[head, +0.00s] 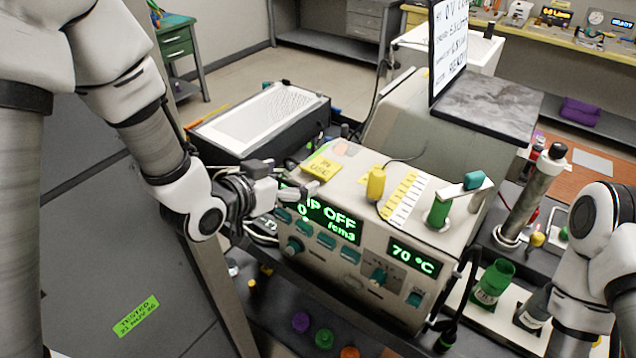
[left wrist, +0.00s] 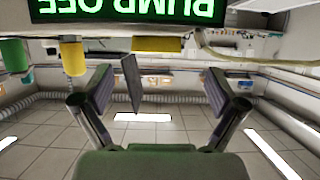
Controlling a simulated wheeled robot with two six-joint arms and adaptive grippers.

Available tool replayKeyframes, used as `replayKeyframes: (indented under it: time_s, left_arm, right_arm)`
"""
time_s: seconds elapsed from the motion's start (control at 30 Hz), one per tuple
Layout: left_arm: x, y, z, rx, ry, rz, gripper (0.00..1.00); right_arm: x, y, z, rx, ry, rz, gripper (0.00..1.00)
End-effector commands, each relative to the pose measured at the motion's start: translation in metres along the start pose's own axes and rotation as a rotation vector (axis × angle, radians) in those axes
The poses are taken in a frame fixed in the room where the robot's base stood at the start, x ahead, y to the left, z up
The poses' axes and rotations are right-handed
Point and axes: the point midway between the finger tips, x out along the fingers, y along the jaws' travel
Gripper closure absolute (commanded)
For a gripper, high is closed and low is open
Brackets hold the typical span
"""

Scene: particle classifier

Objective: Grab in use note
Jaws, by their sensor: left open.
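The yellow "in use" note (head: 321,167) lies on the top left of the beige instrument (head: 350,215), near its front edge. In the left wrist view, a yellow strip (left wrist: 155,44) that looks like the note seen edge-on shows upside down, ahead of the fingers and between them. My left gripper (head: 280,190) is open and empty, in front of the instrument's upper left corner. It is just left of and below the note and apart from it. Its two spread fingers also show in the left wrist view (left wrist: 155,90). My right gripper is out of view.
A yellow-capped part (head: 376,184) and a green cylinder (head: 439,212) stand on the instrument right of the note. A white-topped box (head: 262,118) is behind left. A sign board (head: 449,45) rises behind. Bottles (head: 493,282) stand at the right.

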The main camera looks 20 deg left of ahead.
Motion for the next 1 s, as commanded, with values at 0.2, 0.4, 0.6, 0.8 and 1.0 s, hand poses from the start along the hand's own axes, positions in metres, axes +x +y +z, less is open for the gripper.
replayKeyframes:
  time_s: [0.2,0.4,0.6,0.8,1.0]
  left_arm:
    - [0.028,0.002,-0.005,0.003,-0.006,0.002,0.04]
    - [0.051,0.002,-0.002,0.000,-0.002,0.000,0.04]
    - [0.052,0.001,-0.001,0.000,-0.002,0.000,0.17]
    - [0.051,0.001,0.000,0.000,-0.002,0.000,0.46]
    - [0.051,0.001,0.000,0.000,-0.003,0.000,0.46]
  right_arm:
    - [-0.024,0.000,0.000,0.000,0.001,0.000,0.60]
    - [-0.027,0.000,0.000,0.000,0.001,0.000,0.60]
    - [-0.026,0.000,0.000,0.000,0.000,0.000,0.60]
    - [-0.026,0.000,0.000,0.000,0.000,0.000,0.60]
    - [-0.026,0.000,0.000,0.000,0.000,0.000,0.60]
